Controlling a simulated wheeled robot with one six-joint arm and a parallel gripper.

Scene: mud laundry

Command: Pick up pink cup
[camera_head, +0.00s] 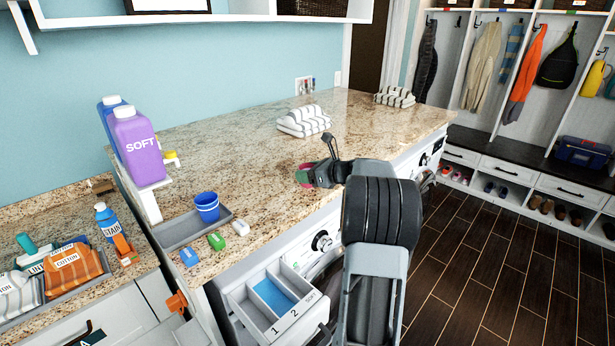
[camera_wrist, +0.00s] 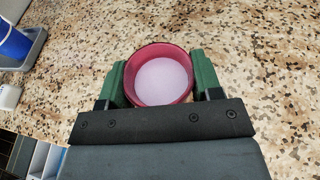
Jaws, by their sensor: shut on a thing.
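The pink cup (camera_wrist: 186,57) is seen from above in the wrist view, with pale lilac contents (camera_wrist: 164,80) inside. My gripper (camera_wrist: 159,82) is shut on it, with one green finger against each side. In the head view, a small part of the pink cup (camera_head: 304,176) shows at the end of my gripper (camera_head: 309,174), over the granite counter near its front edge. The arm hides the rest of the cup there. I cannot tell whether the cup touches the counter.
An open detergent drawer (camera_head: 287,318) sticks out below the counter. Striped towels (camera_head: 304,121) lie behind. A purple SOFT bottle (camera_head: 137,150) stands on a raised shelf.

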